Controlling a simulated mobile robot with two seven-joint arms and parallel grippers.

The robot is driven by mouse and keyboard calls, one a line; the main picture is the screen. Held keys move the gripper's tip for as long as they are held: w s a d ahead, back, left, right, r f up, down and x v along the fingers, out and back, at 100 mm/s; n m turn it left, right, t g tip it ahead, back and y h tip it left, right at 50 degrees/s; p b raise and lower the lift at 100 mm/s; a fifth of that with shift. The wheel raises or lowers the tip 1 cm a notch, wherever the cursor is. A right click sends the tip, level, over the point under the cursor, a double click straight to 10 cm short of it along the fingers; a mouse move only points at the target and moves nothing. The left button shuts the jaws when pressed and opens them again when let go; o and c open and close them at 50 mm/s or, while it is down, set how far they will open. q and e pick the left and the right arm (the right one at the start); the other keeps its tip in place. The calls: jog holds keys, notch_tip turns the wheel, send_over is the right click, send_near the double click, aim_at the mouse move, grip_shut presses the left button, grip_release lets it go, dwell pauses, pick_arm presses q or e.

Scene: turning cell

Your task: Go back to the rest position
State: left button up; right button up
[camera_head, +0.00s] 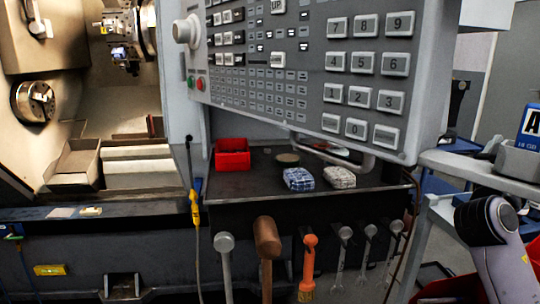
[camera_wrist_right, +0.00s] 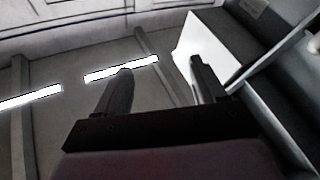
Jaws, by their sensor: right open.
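My right gripper (camera_wrist_right: 156,82) shows in the right wrist view with its two dark fingers spread apart and nothing between them. Behind the fingers are a grey surface and bright light strips, with no object close to the fingertips. In the head view, a part of my own arm (camera_head: 490,230) shows at the lower right, but the right gripper's fingers are not visible there. My left gripper is not in either view.
A control panel (camera_head: 313,105) hangs over a dark shelf (camera_head: 240,184) holding a red bin (camera_head: 232,154), a blue-and-white bundle (camera_head: 299,179) and a grey bundle (camera_head: 340,177). Tools including a mallet (camera_head: 267,240) hang below. The lathe's chuck (camera_head: 34,101) is at left.

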jog(key=s+d+r+h, duration=0.2)
jog(key=d+r, duration=0.1)
jog(key=w+a+f+n+t+y, duration=0.2)
jog(key=f+n+y, duration=0.3)
jog(key=f, duration=0.4)
jog(key=w+a+f+n+t+y, duration=0.25)
jog(key=f+n+y, duration=0.25)
jog(key=f, duration=0.4)
jog(key=s+a+f+n+g+y, duration=0.2)
jog(key=s+a+f+y, duration=0.15)
jog(key=f, duration=0.65)
jog(key=s+a+f+n+g+y, duration=0.2)
jog(key=s+a+f+y, duration=0.15)
jog(key=f, duration=0.75)
jog(key=s+a+f+g+y, duration=0.25)
jog(key=s+a+f, duration=0.25)
jog(key=s+f, duration=0.25)
jog(key=s+a+f+g+y, duration=0.1)
jog(key=s+a+f+y, duration=0.2)
jog(key=s+a+f, duration=0.35)
jog(key=s+a+r+m, duration=0.1)
jog(key=s+a+m, duration=0.1)
jog(key=a+m, duration=0.4)
notch_tip(320, 180, up, 6)
jog(key=n+p, duration=0.1)
jog(key=p, duration=0.8)
jog(key=shift+d+r+n+t, duration=0.25)
jog(key=shift+n+t, duration=0.05)
